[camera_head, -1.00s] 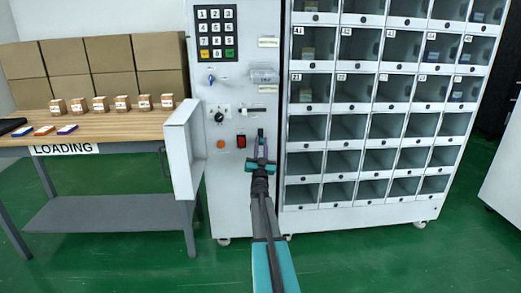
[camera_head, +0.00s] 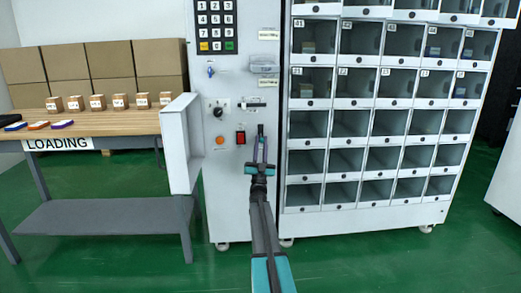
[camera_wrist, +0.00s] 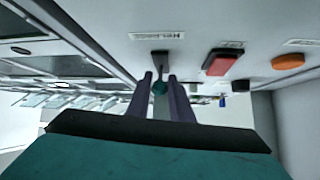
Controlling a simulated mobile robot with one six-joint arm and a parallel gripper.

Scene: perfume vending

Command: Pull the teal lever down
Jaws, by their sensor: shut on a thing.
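In the head view my gripper (camera_head: 260,147) is at the panel, right of the red switch. There, the gripper hides the lever, so its angle cannot be told.
The red switch (camera_head: 240,138) and orange button (camera_head: 220,140) sit left of my gripper. A keypad (camera_head: 215,27) is above. The cabinet of compartments (camera_head: 370,208) stands right; the loading table (camera_head: 120,124) with several small boxes stands left. Green floor in front is clear.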

